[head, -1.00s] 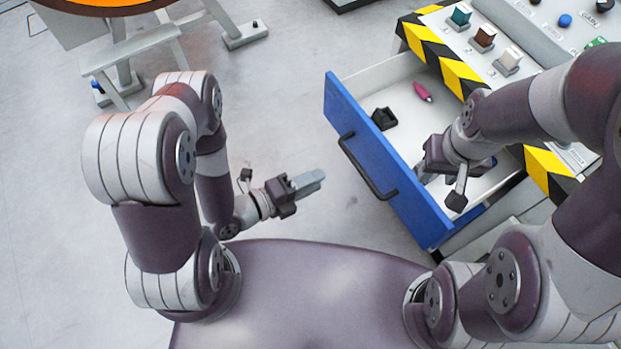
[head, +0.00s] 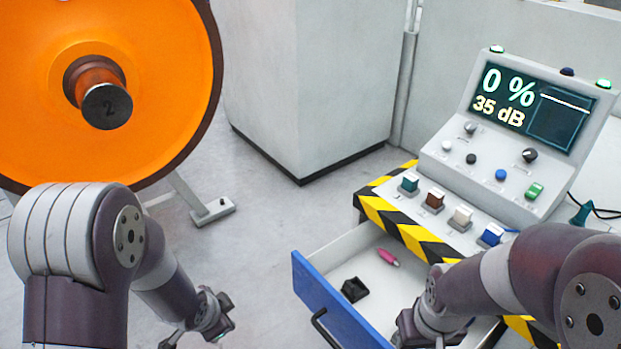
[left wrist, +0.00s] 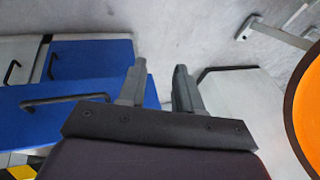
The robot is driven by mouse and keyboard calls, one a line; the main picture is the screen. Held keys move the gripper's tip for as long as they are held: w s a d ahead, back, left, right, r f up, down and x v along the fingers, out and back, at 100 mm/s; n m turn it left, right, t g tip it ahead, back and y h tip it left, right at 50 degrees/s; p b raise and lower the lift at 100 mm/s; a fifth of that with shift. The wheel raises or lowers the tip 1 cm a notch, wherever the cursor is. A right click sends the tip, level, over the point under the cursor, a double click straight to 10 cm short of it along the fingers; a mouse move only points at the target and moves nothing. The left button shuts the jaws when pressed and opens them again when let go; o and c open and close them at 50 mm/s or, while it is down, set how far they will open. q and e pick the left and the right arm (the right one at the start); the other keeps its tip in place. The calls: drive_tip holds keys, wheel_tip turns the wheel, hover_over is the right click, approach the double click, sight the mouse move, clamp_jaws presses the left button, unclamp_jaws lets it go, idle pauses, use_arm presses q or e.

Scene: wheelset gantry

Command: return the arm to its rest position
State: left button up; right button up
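My left gripper (left wrist: 158,85) shows in the left wrist view with its two grey fingers apart and nothing between them. In the head view the end of my left arm (head: 212,316) is at the bottom, left of the drawer, with its fingertips hard to make out. My right gripper (head: 412,330) is at the lower right, over the open drawer (head: 335,309) near its blue front. Its fingers are hidden, so its opening cannot be seen.
The drawer holds a magenta item (head: 388,257) and a black item (head: 354,290). Above it stands a console (head: 500,165) with a lit display and coloured switches. An orange wheel (head: 150,50) stands at the left. Grey floor (head: 250,240) lies clear between wheel and drawer.

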use_arm(q)
drive_tip(key=s+r+n+g+p, duration=0.2)
drive_tip(key=s+r+n+g, duration=0.2)
drive_tip(key=s+r+n, duration=0.65)
wheel_tip(320, 180, up, 15)
drive_tip(key=p, duration=1.6)
drive_tip(key=shift+w+y, duration=0.3)
drive_tip(key=shift+w, duration=0.15)
use_arm(e)
wheel_tip(320, 180, up, 18)
